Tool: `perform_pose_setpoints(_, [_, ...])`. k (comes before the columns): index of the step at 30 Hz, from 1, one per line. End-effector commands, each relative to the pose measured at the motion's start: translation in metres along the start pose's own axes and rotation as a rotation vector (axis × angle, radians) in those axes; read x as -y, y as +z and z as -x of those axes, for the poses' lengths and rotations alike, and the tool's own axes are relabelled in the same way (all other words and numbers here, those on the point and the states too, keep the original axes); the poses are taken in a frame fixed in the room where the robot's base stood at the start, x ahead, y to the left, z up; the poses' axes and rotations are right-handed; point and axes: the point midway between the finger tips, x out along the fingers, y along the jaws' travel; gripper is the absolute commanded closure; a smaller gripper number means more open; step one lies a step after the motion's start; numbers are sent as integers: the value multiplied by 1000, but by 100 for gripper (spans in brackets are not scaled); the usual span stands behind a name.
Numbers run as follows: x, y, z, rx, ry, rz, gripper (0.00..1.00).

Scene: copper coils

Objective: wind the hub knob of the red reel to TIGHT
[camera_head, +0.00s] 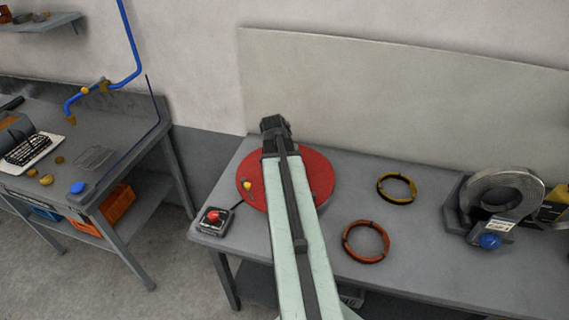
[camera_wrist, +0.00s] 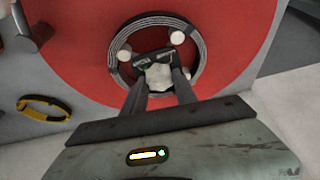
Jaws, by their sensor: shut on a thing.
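The red reel (camera_head: 322,172) lies on the grey bench in the head view, partly covered by my arm. In the wrist view its red face (camera_wrist: 75,62) fills most of the picture. A grey coil ring (camera_wrist: 118,40) surrounds the hub. The pale hub knob (camera_wrist: 158,74) sits inside that ring, with a dark lettered plate behind it that I cannot read clearly. My gripper (camera_wrist: 159,86) is shut on the knob, one dark finger on either side. In the head view my arm hides the hub and the jaws.
A control box with a red button (camera_head: 214,216) stands left of the reel. A yellow-black coil (camera_head: 397,188) and an orange coil (camera_head: 366,242) lie to the right. A pale panel rises behind.

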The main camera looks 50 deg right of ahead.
Motion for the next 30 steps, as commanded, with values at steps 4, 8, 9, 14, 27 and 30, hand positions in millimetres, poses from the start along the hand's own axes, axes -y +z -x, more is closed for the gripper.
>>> perform_pose_setpoints(4, [-2,0,0,2,12,-19,100])
perform_pose_setpoints(8, [-2,0,0,2,14,-25,100])
perform_pose_setpoints(9, [-2,0,0,2,14,-26,100])
perform_pose_setpoints(14, [-2,0,0,2,14,-25,100])
perform_pose_setpoints(27, [-1,0,0,1,11,-24,44])
perform_pose_setpoints(30, [0,0,3,1,11,-24,44])
